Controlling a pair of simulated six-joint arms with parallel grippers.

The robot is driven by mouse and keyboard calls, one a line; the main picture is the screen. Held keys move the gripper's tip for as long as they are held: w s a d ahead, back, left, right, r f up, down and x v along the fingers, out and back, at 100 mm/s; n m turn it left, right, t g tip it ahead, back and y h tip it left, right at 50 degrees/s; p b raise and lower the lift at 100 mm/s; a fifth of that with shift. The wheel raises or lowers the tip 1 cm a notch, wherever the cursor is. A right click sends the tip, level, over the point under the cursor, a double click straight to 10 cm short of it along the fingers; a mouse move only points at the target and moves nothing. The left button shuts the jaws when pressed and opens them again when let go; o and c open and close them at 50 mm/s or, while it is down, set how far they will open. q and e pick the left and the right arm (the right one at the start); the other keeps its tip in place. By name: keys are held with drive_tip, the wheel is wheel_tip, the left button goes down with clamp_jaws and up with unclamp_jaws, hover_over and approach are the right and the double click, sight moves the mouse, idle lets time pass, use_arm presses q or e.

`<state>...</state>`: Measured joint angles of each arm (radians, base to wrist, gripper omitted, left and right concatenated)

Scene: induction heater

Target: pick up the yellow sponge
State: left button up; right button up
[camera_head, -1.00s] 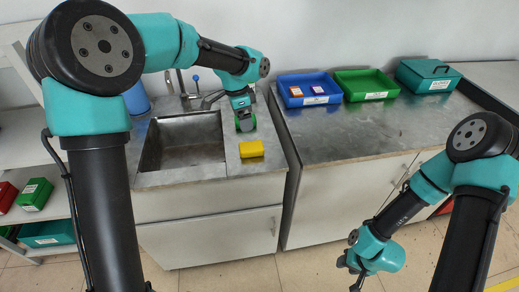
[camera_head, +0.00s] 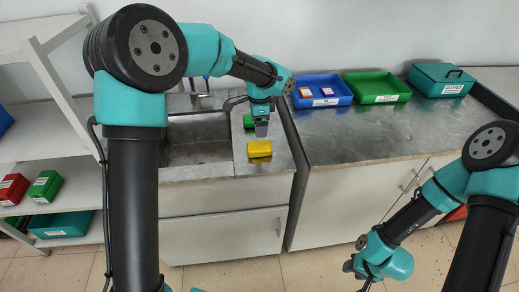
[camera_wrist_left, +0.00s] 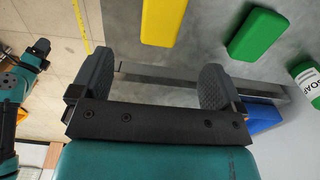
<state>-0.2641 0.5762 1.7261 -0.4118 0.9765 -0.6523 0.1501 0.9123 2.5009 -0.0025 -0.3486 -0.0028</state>
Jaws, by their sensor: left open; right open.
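The yellow sponge (camera_head: 259,149) lies on the metal counter strip right of the sink, near the front edge. It also shows at the top of the left wrist view (camera_wrist_left: 163,20), lying ahead of the open fingers and not between them. My left gripper (camera_head: 261,131) is above the counter, just behind the sponge in the head view. Its two fingers (camera_wrist_left: 156,76) are apart and empty in the left wrist view. My right gripper (camera_head: 355,275) is low in front of the cabinets, far from the sponge; its jaws are open.
A green sponge (camera_head: 249,121) lies behind the yellow one and also shows in the left wrist view (camera_wrist_left: 258,33), near a soap bottle (camera_wrist_left: 308,82). The sink (camera_head: 195,152) is left. Blue (camera_head: 320,91) and green (camera_head: 377,88) trays stand right. The right counter's front is clear.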

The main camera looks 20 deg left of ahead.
use_arm(q)
hover_over(260, 146)
wheel_tip(260, 146, down, 6)
drive_tip(key=shift+a+f, duration=0.1)
idle(0.3)
drive_tip(key=shift+w+f, duration=0.1)
drive_tip(key=shift+f, duration=2.5)
drive_tip(key=c, duration=1)
drive_tip(key=shift+r, duration=0.15)
